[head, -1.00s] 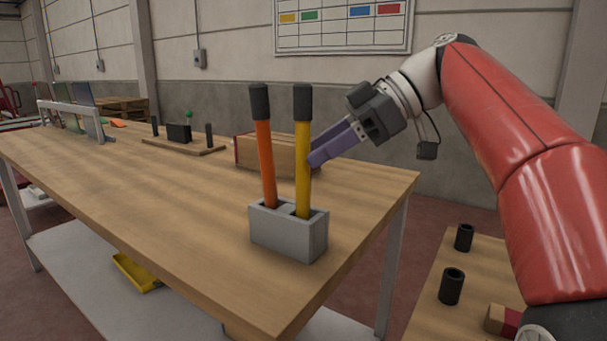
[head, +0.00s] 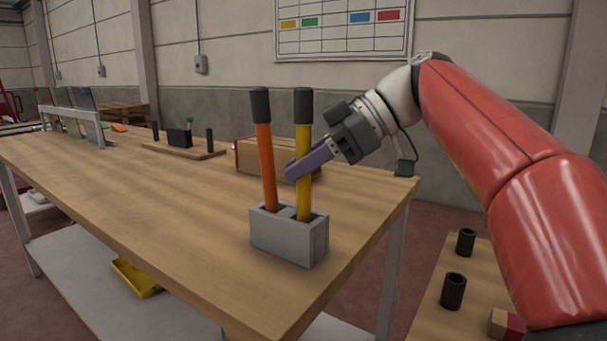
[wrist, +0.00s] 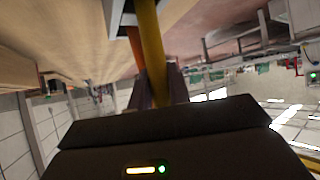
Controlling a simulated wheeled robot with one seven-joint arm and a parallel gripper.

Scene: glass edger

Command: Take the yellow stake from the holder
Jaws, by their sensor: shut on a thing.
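The yellow stake (head: 303,146), with a dark cap on top, stands upright in the right slot of the grey holder (head: 281,239). My gripper (head: 297,168) reaches in from the right and is shut on the yellow stake at about mid-height, above the holder. In the wrist view the yellow stake (wrist: 150,45) runs between the two fingers. An orange stake (head: 265,160) with a dark cap stands in the left slot, close beside; it also shows in the wrist view behind the yellow one (wrist: 136,48). The lower ends of both stakes are hidden inside the holder.
The holder stands near the right end of the wooden table (head: 160,200). A brown box (head: 250,155) lies behind the stakes, and a board with black posts (head: 180,137) stands further back. A lower side table with black cylinders (head: 453,291) is at right.

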